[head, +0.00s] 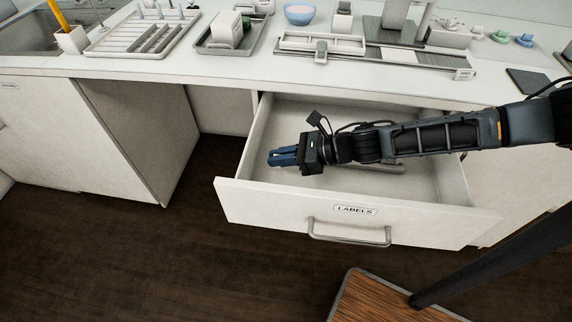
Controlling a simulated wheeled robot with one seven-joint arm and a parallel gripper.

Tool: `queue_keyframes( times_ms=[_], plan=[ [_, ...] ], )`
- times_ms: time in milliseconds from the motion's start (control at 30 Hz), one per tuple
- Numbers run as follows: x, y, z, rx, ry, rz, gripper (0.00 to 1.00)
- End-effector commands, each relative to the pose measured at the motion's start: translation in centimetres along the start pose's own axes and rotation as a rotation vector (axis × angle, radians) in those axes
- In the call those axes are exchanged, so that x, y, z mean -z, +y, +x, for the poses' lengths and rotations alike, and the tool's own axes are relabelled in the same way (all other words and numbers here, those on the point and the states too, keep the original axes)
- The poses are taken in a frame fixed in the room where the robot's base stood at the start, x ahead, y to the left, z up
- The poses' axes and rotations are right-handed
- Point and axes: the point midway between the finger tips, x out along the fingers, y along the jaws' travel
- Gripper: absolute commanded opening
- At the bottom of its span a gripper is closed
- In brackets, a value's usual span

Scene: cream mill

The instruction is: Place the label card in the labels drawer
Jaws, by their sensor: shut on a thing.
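The labels drawer (270,194) is pulled well open below the counter. Its white front carries a sign reading LABELS and a grey bar handle. My gripper (281,157) is over the left part of the open drawer, its blue fingers pointing left. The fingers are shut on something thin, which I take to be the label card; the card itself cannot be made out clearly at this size. My arm reaches in from the right and covers part of the drawer's inside. I cannot tell how high the fingers are above the drawer floor.
A grey object (385,166) lies in the drawer, partly hidden by my arm. Dark floor is clear at left.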

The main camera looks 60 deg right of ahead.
Motion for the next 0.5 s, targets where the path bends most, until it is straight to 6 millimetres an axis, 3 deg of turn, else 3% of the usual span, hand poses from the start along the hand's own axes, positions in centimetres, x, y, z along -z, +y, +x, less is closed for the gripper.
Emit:
queue_keyframes(
  times_ms=[300, 500],
  plan=[
    [3.6, 0.0, 1.5, 0.0, 0.001, 0.002, 0.0],
    [4.1, 0.0, 1.7, -0.001, 0.001, -0.001, 0.0]
  ],
)
